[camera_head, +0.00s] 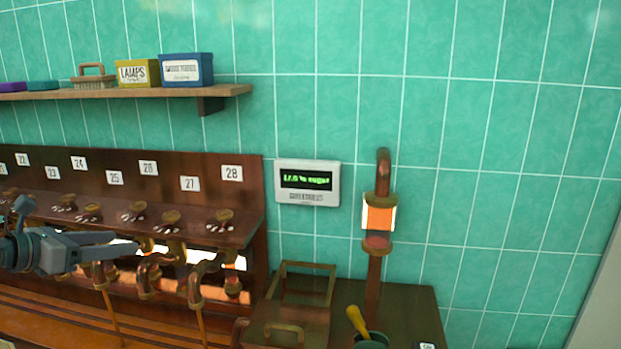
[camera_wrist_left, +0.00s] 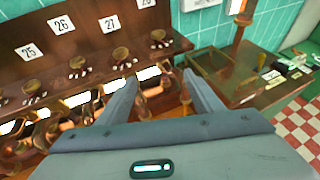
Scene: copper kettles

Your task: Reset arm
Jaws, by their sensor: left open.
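My left gripper (camera_head: 112,245) comes in from the left in the head view, in front of the brown rack with numbered plates (camera_head: 150,178). In the left wrist view its two grey fingers (camera_wrist_left: 158,88) are spread apart with nothing held between them. Copper pipes and knobs of the rack show beyond the fingertips; I cannot tell whether the fingers touch any of them. My right gripper does not show in either view.
A dark table (camera_head: 408,300) stands right of the rack, with an open wooden frame (camera_head: 308,267), a pot with a yellow handle (camera_head: 357,322) and an upright copper pipe (camera_head: 373,285). A display (camera_head: 308,198) hangs on the teal wall. A shelf (camera_head: 110,93) holds boxes and a brush.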

